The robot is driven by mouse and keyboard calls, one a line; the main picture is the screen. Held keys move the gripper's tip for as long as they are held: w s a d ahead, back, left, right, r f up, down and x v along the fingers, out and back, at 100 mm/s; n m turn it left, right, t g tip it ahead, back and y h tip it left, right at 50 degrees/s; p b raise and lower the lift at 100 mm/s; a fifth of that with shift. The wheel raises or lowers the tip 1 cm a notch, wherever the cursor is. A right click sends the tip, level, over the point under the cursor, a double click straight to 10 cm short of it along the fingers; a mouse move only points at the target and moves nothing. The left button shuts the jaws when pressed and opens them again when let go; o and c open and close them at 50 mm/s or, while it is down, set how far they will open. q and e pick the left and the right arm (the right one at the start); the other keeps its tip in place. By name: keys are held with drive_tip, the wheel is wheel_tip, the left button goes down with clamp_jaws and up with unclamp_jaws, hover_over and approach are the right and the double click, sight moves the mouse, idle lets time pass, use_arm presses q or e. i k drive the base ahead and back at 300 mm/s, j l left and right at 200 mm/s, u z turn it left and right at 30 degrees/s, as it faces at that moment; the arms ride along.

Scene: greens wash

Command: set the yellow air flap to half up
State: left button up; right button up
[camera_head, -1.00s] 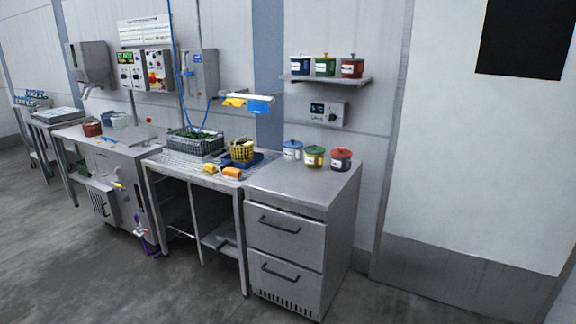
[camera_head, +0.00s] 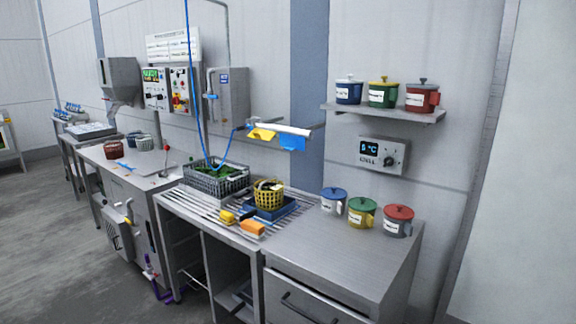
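The yellow air flap (camera_head: 262,134) hangs under a pale horizontal bar on the wall, above the slatted drain table. It is tilted, and its exact setting is hard to tell at this size. A blue flap (camera_head: 291,142) sits beside it to the right on the same bar. Neither of my grippers shows in the head view.
The drain table (camera_head: 186,203) holds a grey crate (camera_head: 232,182) of greens, a yellow basket (camera_head: 269,197) and yellow and orange blocks. A steel counter (camera_head: 345,250) with three lidded pots stands to the right. Open floor (camera_head: 45,240) lies at the left.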

sight(260, 132)
drive_tip(key=i+l+u, duration=0.15)
drive_tip(key=i, duration=0.15)
drive_tip(key=i+l+u, duration=0.15)
drive_tip(key=i, duration=0.15)
drive_tip(key=z, duration=0.4)
drive_tip(key=i+j+z, duration=0.15)
drive_tip(key=j+z, duration=0.15)
drive_tip(key=z, duration=0.2)
drive_tip(key=i+j+z, duration=0.15)
drive_tip(key=j+z, duration=0.2)
drive_tip(key=z, duration=0.15)
drive_tip(key=i+j+z, duration=0.1)
drive_tip(key=j+z, duration=0.3)
drive_tip(key=j, duration=0.45)
drive_tip(key=j+z, duration=0.15)
drive_tip(key=j, duration=0.75)
